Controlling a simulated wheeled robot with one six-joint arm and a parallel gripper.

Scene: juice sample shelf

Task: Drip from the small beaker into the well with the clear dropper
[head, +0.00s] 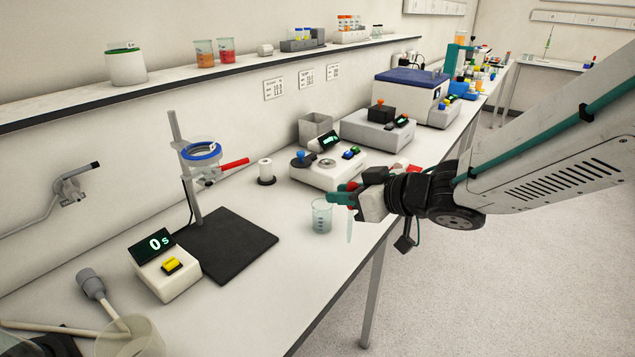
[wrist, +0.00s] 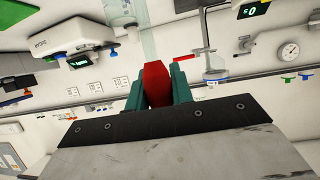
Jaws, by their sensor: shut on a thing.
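My gripper (head: 346,194) is shut on the red bulb (wrist: 156,84) of the clear dropper, between its green fingers in the wrist view. The dropper's pale tip (head: 349,230) hangs down below the fingers, just right of the small beaker. The small clear beaker (head: 321,217) stands upright near the bench's front edge; the tip looks apart from it. A white instrument (head: 322,174) with a small display stands behind the beaker. A round pale recess (head: 327,163) on its top may be the well; I cannot see inside it.
A ring stand's black base (head: 240,255) and a white timer (head: 163,270) reading 0 s stand left. A white spool (head: 266,172) stands beside the instrument. Grey boxes (head: 375,132) sit behind it. The bench strip left of the beaker is clear.

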